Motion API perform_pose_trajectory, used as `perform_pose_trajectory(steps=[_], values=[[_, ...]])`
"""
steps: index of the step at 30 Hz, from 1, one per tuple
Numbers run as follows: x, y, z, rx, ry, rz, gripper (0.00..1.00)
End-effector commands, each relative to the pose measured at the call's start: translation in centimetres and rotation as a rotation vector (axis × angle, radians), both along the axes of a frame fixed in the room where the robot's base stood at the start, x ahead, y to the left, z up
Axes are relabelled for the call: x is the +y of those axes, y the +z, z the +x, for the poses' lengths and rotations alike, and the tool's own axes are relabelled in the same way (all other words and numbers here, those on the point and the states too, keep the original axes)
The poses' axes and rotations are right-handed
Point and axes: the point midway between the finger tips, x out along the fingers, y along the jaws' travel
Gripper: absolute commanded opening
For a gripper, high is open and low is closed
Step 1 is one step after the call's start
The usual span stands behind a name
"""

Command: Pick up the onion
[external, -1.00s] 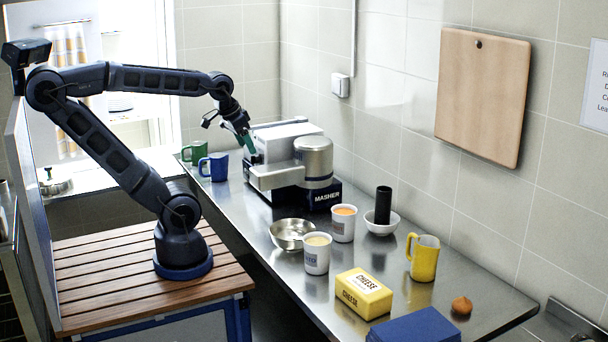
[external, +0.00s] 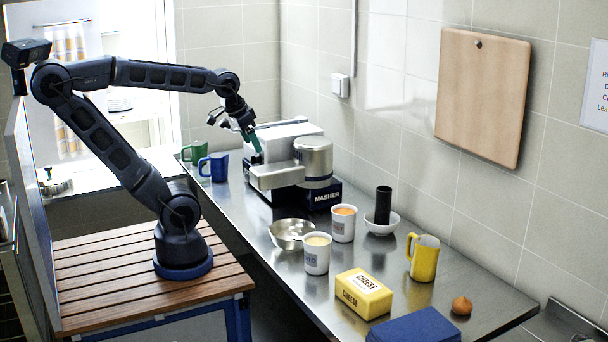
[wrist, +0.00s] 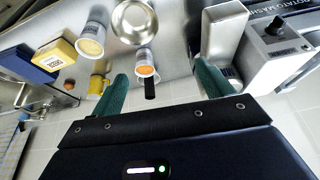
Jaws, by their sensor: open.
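The onion (external: 462,305) is small, round and brown. It sits on the steel counter near its right end, to the right of a yellow cheese box. In the wrist view the onion (wrist: 69,84) is small, at the left. My gripper (external: 257,152) is far from it, at the other end of the counter, in front of the masher machine. Its green fingers (wrist: 160,72) are apart in the wrist view, with nothing held between them.
Along the counter (external: 380,262) stand a masher (external: 290,165), a metal bowl (external: 291,232), two white cups, a white bowl holding a black cylinder (external: 383,205), a yellow mug (external: 424,258), the cheese box (external: 363,293) and a blue box (external: 415,327). A tiled wall runs behind.

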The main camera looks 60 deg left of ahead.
Motion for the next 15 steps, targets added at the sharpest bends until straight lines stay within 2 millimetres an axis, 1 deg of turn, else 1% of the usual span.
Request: perform_pose_trajectory(steps=[1, 8, 11, 15], values=[[-0.5, 0.3, 1.1, 0.006, -0.024, 0.008, 0.79], [-3.8, 1.5, 6.9, 0.016, -0.166, 0.052, 0.79], [-5.6, 1.8, 9.5, 0.021, -0.228, 0.069, 0.79], [-8.4, 1.8, 13.0, 0.026, -0.319, 0.089, 0.79]])
